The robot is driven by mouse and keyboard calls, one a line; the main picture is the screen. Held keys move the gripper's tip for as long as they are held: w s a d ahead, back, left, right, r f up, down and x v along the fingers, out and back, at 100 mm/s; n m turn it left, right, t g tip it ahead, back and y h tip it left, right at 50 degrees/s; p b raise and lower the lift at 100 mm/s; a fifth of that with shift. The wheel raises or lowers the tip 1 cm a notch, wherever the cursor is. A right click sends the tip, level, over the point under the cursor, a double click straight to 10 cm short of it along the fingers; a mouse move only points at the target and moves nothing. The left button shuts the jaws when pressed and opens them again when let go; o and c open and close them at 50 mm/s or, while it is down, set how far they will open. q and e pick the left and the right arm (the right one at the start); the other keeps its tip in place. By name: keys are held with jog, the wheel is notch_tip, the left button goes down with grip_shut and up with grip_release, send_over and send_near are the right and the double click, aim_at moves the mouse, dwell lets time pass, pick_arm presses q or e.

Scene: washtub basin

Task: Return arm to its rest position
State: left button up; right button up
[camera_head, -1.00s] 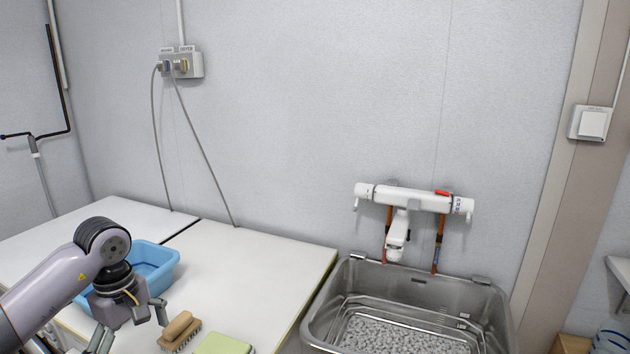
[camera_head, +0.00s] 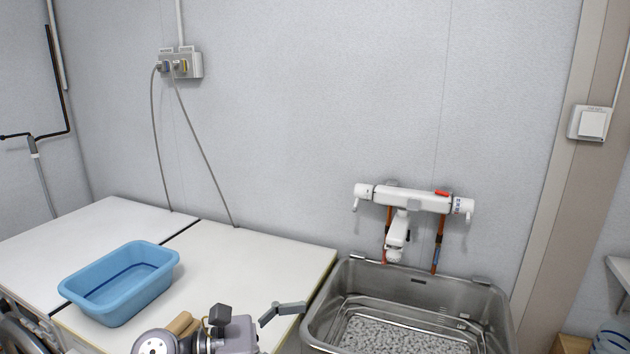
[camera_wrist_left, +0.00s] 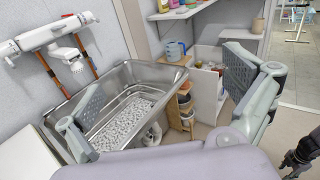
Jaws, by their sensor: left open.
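My left gripper (camera_head: 258,312) is low in the head view, over the front of the white counter, with its fingers spread. In the left wrist view the same gripper (camera_wrist_left: 165,88) is open, with nothing held between its two fingers. The sink basin lies beyond them.
A blue tub (camera_head: 120,284) stands on the white counter (camera_head: 255,260). A wooden brush (camera_head: 180,325) is partly hidden behind my left arm. The steel sink (camera_head: 480,290), with grey pebble-like bottom, is at the right under a white tap (camera_head: 415,199). Shelves (camera_wrist_left: 226,20) stand beyond it.

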pick_arm(q)
jog(key=w+a+r+n+t+y, duration=0.2)
jog(key=a+n+t, duration=0.2)
jog(key=n+t, duration=0.55)
jog(key=w+a+r+n+t+y, duration=0.2)
jog(key=a+n+t+y, duration=0.3)
jog(key=n, duration=0.8)
jog(key=s+a+f+n+g+y, duration=0.1)
jog(key=s+a+f+n+y, duration=0.1)
jog(key=a+f+n+y, duration=0.5)
jog(key=s+a+f+n+g+y, duration=0.2)
jog(key=a+f+n+y, duration=0.15)
jog(key=f+n, duration=0.6)
jog(key=s+f+n+g, duration=0.55)
jog(key=s+f, duration=0.25)
jog(key=s, duration=0.4)
jog(key=s+f+n+g, duration=0.5)
jog(key=s+f+g, duration=0.15)
jog(key=s, duration=0.45)
notch_tip(320, 180, down, 28)
jog(key=s+g, duration=0.1)
jog(key=s, duration=0.1)
jog(key=s+a+f+g, duration=0.1)
jog(key=s+a+f, duration=0.2)
jog(key=s+f, duration=1.2)
jog(key=shift+s+m, duration=0.45)
jog(key=shift+s, duration=0.25)
